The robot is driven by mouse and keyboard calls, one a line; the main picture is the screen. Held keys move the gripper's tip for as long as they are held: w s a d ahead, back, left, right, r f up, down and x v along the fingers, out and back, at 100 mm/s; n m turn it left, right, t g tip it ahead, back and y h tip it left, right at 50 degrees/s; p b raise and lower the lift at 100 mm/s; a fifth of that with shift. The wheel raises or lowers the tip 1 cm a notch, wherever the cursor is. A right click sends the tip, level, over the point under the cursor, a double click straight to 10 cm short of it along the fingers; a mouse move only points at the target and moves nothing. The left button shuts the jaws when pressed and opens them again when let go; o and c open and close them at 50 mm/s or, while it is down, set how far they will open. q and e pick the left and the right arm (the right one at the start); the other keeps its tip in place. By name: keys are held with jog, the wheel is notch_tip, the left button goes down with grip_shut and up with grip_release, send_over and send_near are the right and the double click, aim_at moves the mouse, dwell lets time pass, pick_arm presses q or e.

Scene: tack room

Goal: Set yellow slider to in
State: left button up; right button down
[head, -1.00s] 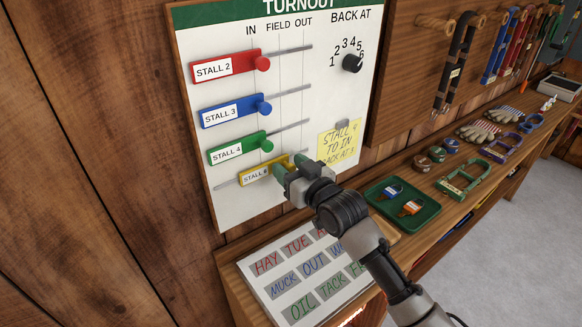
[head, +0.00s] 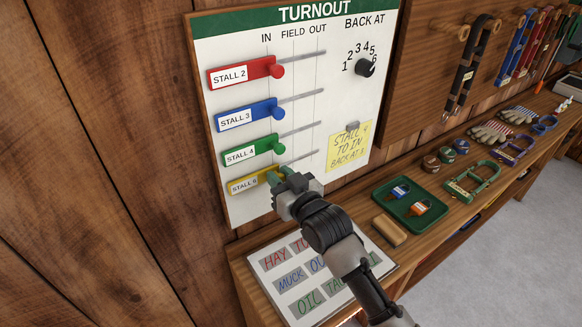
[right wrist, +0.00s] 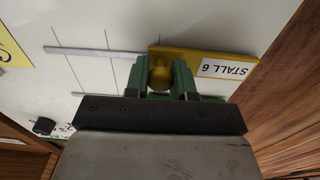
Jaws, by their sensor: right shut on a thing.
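The yellow slider (head: 242,186), labelled STALL 6, is the lowest on the white TURNOUT board (head: 240,210). Its left end roughly lines up with the ends of the sliders above, at the IN side. My right gripper (head: 283,175) is shut on its knob and hides it in the head view. In the right wrist view, the green fingers (right wrist: 160,80) stand either side of the round yellow knob (right wrist: 160,74), with the yellow bar (right wrist: 190,58) behind. My left gripper is not in view.
Red (head: 243,72), blue (head: 246,115) and green (head: 251,150) sliders sit above on the board. A dial (head: 365,67) and a yellow note (head: 349,148) are at its right. A word board (head: 268,285) and green tray (head: 382,208) lie below.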

jog(key=shift+s+a, duration=0.1)
jog(key=c, duration=0.9)
grip_release()
jog(key=shift+s+a, duration=0.1)
jog(key=shift+a, duration=0.05)
jog(key=shift+c, duration=0.2)
jog(key=shift+s+d, duration=0.1)
jog(key=shift+d, duration=0.1)
jog(key=b+v, duration=0.1)
jog(key=v, duration=0.9)
jog(key=shift+s, duration=0.2)
jog(key=shift+d, duration=0.1)
